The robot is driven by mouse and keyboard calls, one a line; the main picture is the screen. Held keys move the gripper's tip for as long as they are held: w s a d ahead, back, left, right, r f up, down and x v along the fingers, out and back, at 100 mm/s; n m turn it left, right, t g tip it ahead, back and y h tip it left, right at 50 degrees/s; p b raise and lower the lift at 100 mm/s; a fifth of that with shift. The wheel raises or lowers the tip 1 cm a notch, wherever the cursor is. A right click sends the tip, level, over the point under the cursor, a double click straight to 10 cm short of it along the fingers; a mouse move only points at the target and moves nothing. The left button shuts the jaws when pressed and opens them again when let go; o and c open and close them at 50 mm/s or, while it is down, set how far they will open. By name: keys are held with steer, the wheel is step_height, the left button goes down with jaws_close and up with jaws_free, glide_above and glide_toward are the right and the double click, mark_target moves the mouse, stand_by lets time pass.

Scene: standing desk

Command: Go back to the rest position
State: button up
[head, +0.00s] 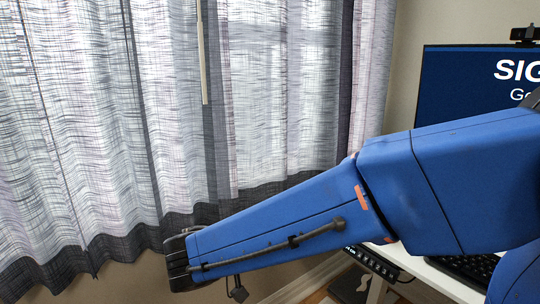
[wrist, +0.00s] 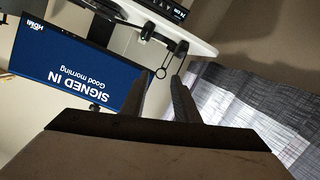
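My blue arm reaches across the head view from the right to the lower left. My gripper (head: 178,262) is the dark end at the lower left, in front of the curtain and clear of the desk. In the wrist view its two fingers (wrist: 162,77) stand apart with a gap between the tips and nothing held. The wrist picture is turned nearly upside down. My arm hides part of the desk and the monitor's lower part in the head view.
The white desk (head: 447,283) is at the lower right, with a keyboard (head: 470,268) and a control panel (head: 372,262) at its edge. The monitor (head: 470,90) reads "SIGNED IN" in the wrist view. A patterned curtain (head: 90,120) fills the left.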

steer(key=s+d+f+n+g+y, duration=0.2)
steer(key=s+d+f+g+y, duration=0.15)
steer(key=d, duration=0.65)
steer(key=s+d+f+n+g+y, duration=0.25)
steer(key=s+d+f+g, duration=0.2)
steer(key=d, duration=0.55)
steer(key=s+d+f+n+t+y, duration=0.2)
steer(key=s+t+y, duration=0.1)
steer(key=s+y, duration=0.3)
steer(key=shift+f+n+t+y, duration=0.3)
steer(key=shift+n+y, duration=0.05)
steer(key=shift+y, duration=0.25)
steer(key=shift+s, duration=0.1)
stand_by(0.5)
